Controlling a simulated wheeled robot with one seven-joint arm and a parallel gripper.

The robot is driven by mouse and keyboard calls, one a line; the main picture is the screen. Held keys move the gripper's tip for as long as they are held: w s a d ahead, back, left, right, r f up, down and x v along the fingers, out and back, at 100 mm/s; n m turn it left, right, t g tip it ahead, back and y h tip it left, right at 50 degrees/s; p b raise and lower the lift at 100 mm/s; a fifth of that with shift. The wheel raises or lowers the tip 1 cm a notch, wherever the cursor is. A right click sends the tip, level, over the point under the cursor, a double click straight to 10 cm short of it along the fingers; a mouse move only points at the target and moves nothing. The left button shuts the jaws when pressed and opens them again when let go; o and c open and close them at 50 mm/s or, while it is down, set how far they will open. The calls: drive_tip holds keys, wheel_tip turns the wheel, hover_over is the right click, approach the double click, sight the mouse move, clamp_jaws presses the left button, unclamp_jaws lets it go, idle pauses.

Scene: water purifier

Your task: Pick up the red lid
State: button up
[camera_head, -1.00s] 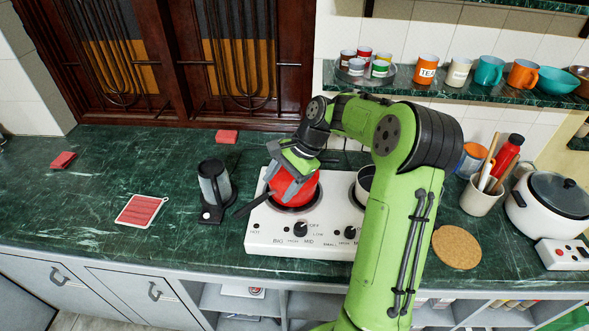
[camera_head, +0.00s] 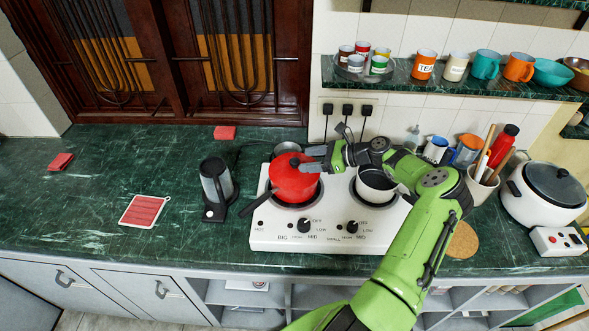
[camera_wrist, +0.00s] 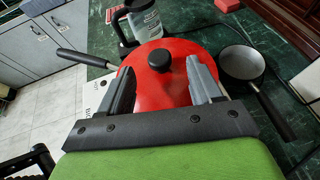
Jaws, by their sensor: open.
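The red lid (camera_head: 290,172) with a small black knob lies on a red pot (camera_head: 294,187) on the left burner of the white stove. My gripper (camera_head: 308,160) is at the right side of the lid, reaching in from the right. In the wrist view the lid (camera_wrist: 172,65) and its black knob (camera_wrist: 159,60) show ahead, between the two grey fingers of my gripper (camera_wrist: 158,76). The fingers are spread open with the knob beyond their tips, and nothing is held. The pot's black handle points to the front left.
A grey pan (camera_wrist: 243,64) lies behind the stove. The counter farther left is mostly clear.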

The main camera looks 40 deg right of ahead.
sight(296, 161)
drive_tip(key=x, duration=0.5)
drive_tip(key=shift+w+a, duration=0.25)
drive_tip(key=shift+w, duration=0.05)
drive_tip(key=shift+s, duration=0.1)
drive_tip(key=shift+c, duration=1.4)
clamp_jaws()
